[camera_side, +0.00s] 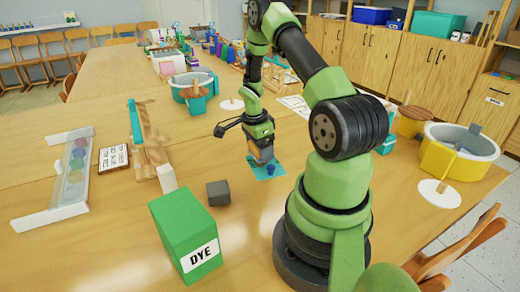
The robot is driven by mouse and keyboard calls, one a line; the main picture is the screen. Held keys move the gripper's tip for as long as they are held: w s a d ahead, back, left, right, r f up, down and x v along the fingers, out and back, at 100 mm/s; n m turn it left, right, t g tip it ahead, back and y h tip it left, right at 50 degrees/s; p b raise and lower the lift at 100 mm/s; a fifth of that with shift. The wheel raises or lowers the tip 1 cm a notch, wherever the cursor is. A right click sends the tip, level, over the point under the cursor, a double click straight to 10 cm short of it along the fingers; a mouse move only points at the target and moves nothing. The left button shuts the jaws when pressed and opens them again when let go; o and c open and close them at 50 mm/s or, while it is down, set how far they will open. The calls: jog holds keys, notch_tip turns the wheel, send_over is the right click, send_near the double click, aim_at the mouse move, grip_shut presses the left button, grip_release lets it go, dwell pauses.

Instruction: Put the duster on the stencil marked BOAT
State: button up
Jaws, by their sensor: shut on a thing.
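My gripper (260,142) points down near the middle of the table and is shut on the duster (262,154), a small block with an orange-brown upper part and a greyish lower part. The duster is over or at the back left of a flat teal sheet (279,173), which looks like a stencil. I cannot tell if the duster touches it. A small dark blue shape (270,169) shows on the sheet. No BOAT mark is readable, and the gripper and duster hide part of the sheet.
A dark grey cube (218,193) and a green box marked DYE (186,236) stand to the front left. A yellow-and-white tub (458,155) stands right.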

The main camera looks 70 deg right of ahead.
jog(key=shift+f, duration=0.4)
jog(key=shift+f, duration=0.1)
jog(key=o, duration=0.9)
jog(key=shift+o, duration=0.2)
